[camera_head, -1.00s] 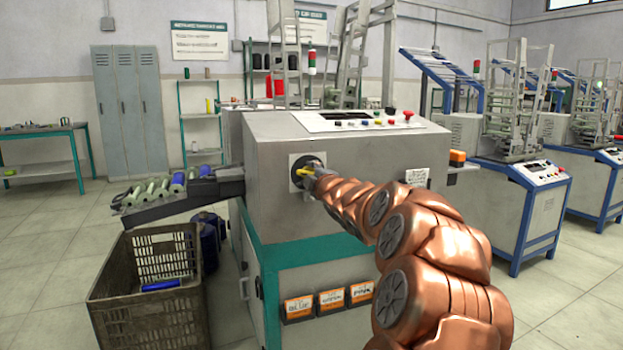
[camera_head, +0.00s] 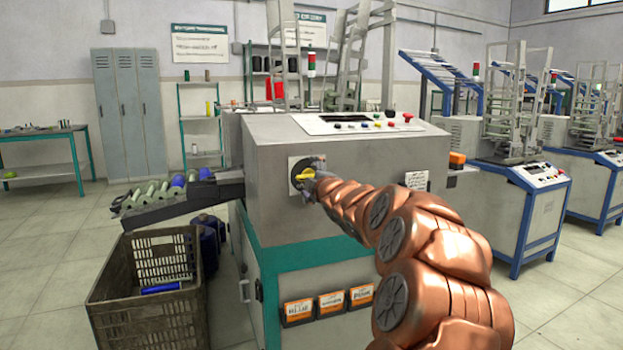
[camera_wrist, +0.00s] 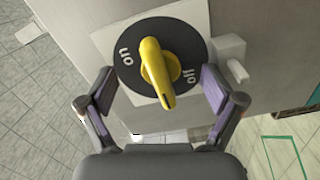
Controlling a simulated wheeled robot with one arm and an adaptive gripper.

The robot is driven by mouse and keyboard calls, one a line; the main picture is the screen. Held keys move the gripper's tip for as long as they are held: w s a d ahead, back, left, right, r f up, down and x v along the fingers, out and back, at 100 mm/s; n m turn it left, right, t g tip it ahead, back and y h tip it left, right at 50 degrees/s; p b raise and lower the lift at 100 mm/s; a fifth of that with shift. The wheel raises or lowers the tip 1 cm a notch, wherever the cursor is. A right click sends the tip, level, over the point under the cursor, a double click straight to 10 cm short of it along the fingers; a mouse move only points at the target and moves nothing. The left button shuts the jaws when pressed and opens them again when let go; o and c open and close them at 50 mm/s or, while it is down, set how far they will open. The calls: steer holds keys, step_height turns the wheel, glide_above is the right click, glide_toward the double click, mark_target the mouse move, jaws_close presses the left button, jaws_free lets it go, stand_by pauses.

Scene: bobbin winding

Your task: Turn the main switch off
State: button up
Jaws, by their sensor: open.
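The main switch shows in the wrist view as a black round dial (camera_wrist: 122,72) on a pale square plate, with a yellow handle (camera_wrist: 157,68). The words "on" and "off" are on the dial, left and lower right of the handle. The handle's dark-marked end points down in the picture, nearer "off" than "on". My gripper (camera_wrist: 157,88) is open, one finger on each side of the handle, with gaps to both. In the head view the yellow handle (camera_head: 304,174) sits on the machine's front, and my gripper (camera_head: 314,186) is close to it, partly hidden by my arm.
The switch is on a grey and green machine (camera_head: 275,215). A roller tray (camera_head: 225,188) juts out left, above a brown crate (camera_head: 115,318) holding a blue bobbin. Colored buttons (camera_head: 391,124) are on the machine's top. Open floor lies at left.

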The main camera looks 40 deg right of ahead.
steer(key=shift+s, duration=0.1)
steer(key=b+v, duration=0.1)
steer(key=v, duration=0.8)
steer(key=shift+b, duration=0.3)
steer(key=shift+a, duration=0.1)
steer(key=s+a+r+m+g+y+p, duration=0.1)
steer(key=s+a+m+g+y+p, duration=0.2)
steer(key=a+p, duration=0.75)
steer(key=s+a+m+g+y+p, duration=0.1)
steer(key=a+m+g+p, duration=0.3)
steer(key=a+p, duration=0.65)
steer(key=s+a+r+m+g+y+p, duration=0.1)
steer(key=s+a+r+g+p, duration=0.1)
steer(key=s+a+p, duration=0.4)
steer(key=s+a+r+m+g+y+p, duration=0.1)
steer(key=s+a+r+g+p, duration=0.2)
steer(key=s, duration=1)
steer(key=s+a+r+m+g+y+p, duration=0.1)
steer(key=s+a+r+g+p, duration=0.1)
steer(key=s+a+g+p, duration=0.4)
steer(key=s+a+p, duration=0.3)
steer(key=a, duration=0.1)
steer(key=shift+a+r, duration=0.35)
steer(key=shift+r, duration=0.05)
